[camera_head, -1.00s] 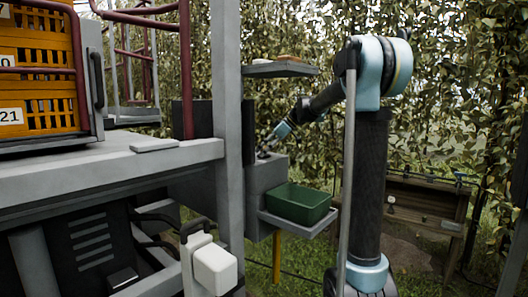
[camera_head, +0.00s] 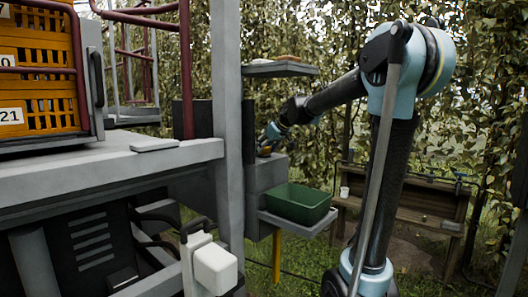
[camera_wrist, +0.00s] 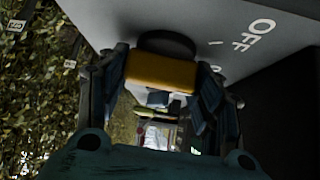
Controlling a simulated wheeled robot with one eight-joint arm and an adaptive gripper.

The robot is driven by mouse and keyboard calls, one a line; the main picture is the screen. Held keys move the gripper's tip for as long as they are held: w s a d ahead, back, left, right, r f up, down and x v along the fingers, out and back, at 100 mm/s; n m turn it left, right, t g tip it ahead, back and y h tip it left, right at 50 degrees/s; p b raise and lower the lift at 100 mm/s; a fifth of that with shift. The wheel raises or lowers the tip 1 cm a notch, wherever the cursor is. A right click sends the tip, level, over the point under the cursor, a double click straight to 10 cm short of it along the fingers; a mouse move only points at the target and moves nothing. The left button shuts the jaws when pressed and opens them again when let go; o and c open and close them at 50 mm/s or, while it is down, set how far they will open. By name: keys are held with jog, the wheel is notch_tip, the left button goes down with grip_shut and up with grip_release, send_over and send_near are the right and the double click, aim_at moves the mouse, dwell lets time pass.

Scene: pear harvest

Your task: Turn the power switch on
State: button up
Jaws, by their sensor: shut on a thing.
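The power switch has a yellow handle (camera_wrist: 160,73) on a dark round base (camera_wrist: 167,44), set on a grey box (camera_wrist: 228,28) with white "OFF" lettering beside it. Another mark next to the lettering is only partly readable. In the wrist view my gripper (camera_wrist: 163,85) has its fingers on both sides of the yellow handle and is shut on it. In the head view my gripper (camera_head: 266,148) is at the top of the grey box (camera_head: 262,178); the switch is too small there to tell its position.
A green bin (camera_head: 298,203) sits on a small shelf right of the box. Another shelf (camera_head: 280,69) is above my arm. A grey post (camera_head: 227,130) stands close on the left. A wooden bench (camera_head: 415,210) is at the back right.

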jog(key=shift+m+t+h, duration=0.9)
jog(key=shift+m+h, duration=0.5)
jog(key=shift+m, duration=1)
jog(key=o, duration=1.1)
jog(key=shift+c, duration=0.2)
jog(key=v, duration=1.1)
jog(key=shift+s+r, duration=0.25)
jog(key=shift+s, duration=0.05)
jog(key=shift+d, duration=0.1)
